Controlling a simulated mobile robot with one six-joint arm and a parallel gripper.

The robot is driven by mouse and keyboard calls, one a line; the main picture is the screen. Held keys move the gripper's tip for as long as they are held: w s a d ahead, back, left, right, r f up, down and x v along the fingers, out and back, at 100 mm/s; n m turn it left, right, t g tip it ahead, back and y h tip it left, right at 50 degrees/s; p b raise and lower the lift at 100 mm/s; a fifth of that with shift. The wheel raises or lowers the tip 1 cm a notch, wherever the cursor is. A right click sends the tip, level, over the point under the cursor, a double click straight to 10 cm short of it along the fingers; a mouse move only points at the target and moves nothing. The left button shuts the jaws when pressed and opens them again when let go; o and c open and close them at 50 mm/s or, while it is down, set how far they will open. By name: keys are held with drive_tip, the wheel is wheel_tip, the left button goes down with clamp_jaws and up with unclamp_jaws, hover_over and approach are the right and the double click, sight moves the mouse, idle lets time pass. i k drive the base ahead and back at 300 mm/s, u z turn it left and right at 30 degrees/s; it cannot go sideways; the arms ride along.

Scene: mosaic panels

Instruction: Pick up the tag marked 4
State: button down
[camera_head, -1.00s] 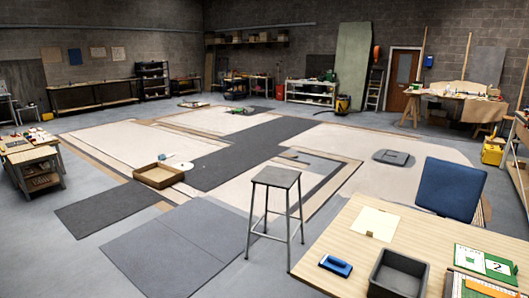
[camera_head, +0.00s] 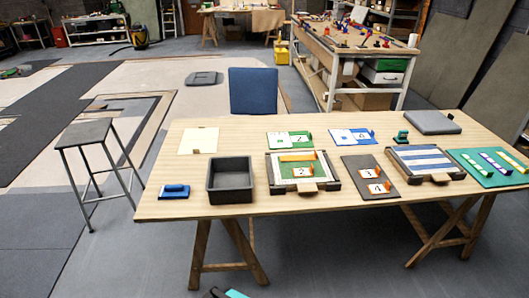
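Small orange-edged tags lie on the near wooden table. Two sit on a dark board: an upper tag (camera_head: 370,173) that looks like 3 and a lower tag (camera_head: 379,188) that may be 4; the digits are small and blurred. Behind, a blue-and-white card (camera_head: 352,135) seems to read 4, and a green-and-white card (camera_head: 280,140) has a digit I cannot read surely. No gripper is recognisable. A dark and teal piece cut off at the bottom edge is unclear.
A grey open bin (camera_head: 230,194), a blue-handled block (camera_head: 174,191) and a striped panel (camera_head: 425,160) share the table (camera_head: 330,207). A stool (camera_head: 88,135) stands left and a blue chair (camera_head: 253,90) behind. The floor before the table is mostly clear.

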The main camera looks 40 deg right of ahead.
sight(379, 188)
drive_tip(key=z, duration=4.25)
drive_tip(key=i, duration=0.1)
drive_tip(key=u, duration=2.6)
drive_tip(key=k, duration=0.45)
drive_tip(key=z, duration=0.35)
drive_tip(key=i, duration=0.1)
drive_tip(key=z, duration=0.1)
